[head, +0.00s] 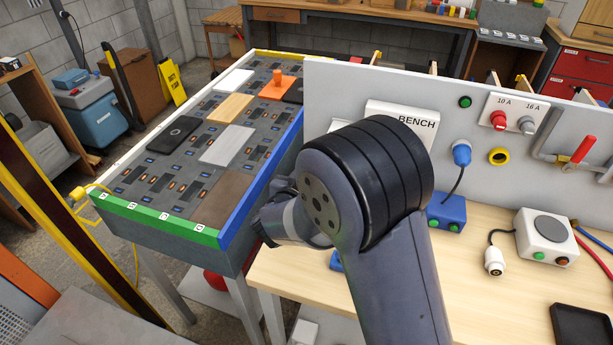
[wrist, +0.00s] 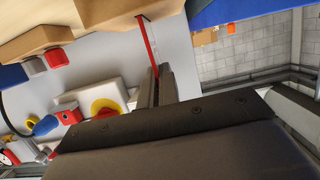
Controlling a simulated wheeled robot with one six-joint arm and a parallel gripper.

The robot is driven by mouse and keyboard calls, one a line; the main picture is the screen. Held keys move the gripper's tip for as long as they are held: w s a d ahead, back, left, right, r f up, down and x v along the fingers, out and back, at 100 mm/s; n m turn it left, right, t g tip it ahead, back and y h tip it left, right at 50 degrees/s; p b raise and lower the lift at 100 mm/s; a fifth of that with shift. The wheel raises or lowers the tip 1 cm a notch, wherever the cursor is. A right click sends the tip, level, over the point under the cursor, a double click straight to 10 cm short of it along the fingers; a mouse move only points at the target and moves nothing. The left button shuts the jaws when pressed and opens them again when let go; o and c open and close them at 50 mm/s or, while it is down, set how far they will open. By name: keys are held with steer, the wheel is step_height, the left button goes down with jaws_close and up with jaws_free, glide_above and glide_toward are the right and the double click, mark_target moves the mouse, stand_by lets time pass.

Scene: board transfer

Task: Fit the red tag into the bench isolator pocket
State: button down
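My gripper (wrist: 155,84) is shut on the red tag (wrist: 149,45), which shows in the wrist view as a thin red strip, nearly edge-on, sticking out from between the fingertips. In the head view my arm covers the gripper and the tag. The BENCH sign (head: 416,122) is on the grey upright panel (head: 340,85); my arm hides the panel below it. In the wrist view a white box with a yellow disc and a red part (wrist: 104,107) lies left of the fingers, apart from the tag. I cannot make out the isolator pocket.
The panel carries a blue plug (head: 461,153), red and grey knobs and a red-handled valve (head: 583,150). On the wooden bench (head: 480,300) stand a blue button box (head: 446,212) and a white box (head: 545,237). A board table with a green front edge (head: 160,219) stands left.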

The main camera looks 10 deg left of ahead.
steer(key=shift+f+b, duration=0.55)
steer(key=shift+f, duration=0.45)
steer(key=c, duration=1.6)
jaws_free()
steer(key=shift+r, duration=0.1)
steer(key=shift+s, duration=0.1)
steer(key=v, duration=1)
steer(key=shift+s+a, duration=0.1)
steer(key=shift+s, duration=0.25)
